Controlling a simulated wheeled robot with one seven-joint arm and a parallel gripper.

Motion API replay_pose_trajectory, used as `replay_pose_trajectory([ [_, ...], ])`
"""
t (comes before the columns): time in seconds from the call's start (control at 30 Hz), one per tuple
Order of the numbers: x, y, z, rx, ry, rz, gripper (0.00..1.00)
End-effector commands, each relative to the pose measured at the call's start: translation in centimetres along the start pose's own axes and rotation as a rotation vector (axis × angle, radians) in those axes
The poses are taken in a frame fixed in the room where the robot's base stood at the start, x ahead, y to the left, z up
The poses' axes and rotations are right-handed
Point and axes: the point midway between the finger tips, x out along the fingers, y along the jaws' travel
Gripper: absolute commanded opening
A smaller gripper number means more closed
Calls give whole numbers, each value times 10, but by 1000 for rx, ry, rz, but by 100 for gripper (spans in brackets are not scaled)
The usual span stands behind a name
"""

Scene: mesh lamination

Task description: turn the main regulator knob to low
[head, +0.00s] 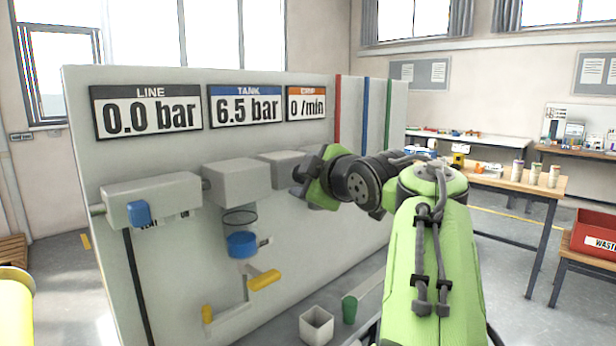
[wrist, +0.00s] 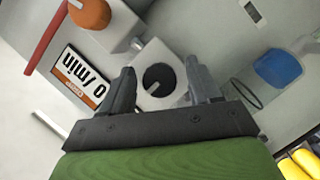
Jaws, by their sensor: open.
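A round black knob (wrist: 158,78) with a pale pointer mark sits on a light grey box (wrist: 178,100) in the wrist view; I take it as the main regulator knob, though no label on it is readable. My gripper (wrist: 160,75) is open, with one finger on each side of the knob in the picture. Contact and remaining distance cannot be told. In the head view my gripper (head: 302,178) is in front of the upper right part of the panel (head: 150,85), near a grey box (head: 280,162), and hides what is behind it.
The displays read LINE 0.0 bar (head: 150,112), TANK 6.5 bar (head: 245,105) and DRIP 0 /min (head: 306,103). An orange knob (wrist: 90,13) is nearby.

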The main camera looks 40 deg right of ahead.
Motion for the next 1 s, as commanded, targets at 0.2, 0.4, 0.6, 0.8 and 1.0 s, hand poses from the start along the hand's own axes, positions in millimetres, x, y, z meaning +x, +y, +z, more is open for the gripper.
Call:
replay_pose_trajectory([
  [0.2, -20, 2, -1, -1, -1, 5, 62],
  [0.4, -76, 3, -2, 0, -1, 6, 62],
  [0.6, -129, 3, -2, 1, 0, 4, 62],
  [0.8, -156, 1, -1, 0, 2, 0, 62],
  [1.0, -158, 0, 0, 0, 0, 0, 62],
])
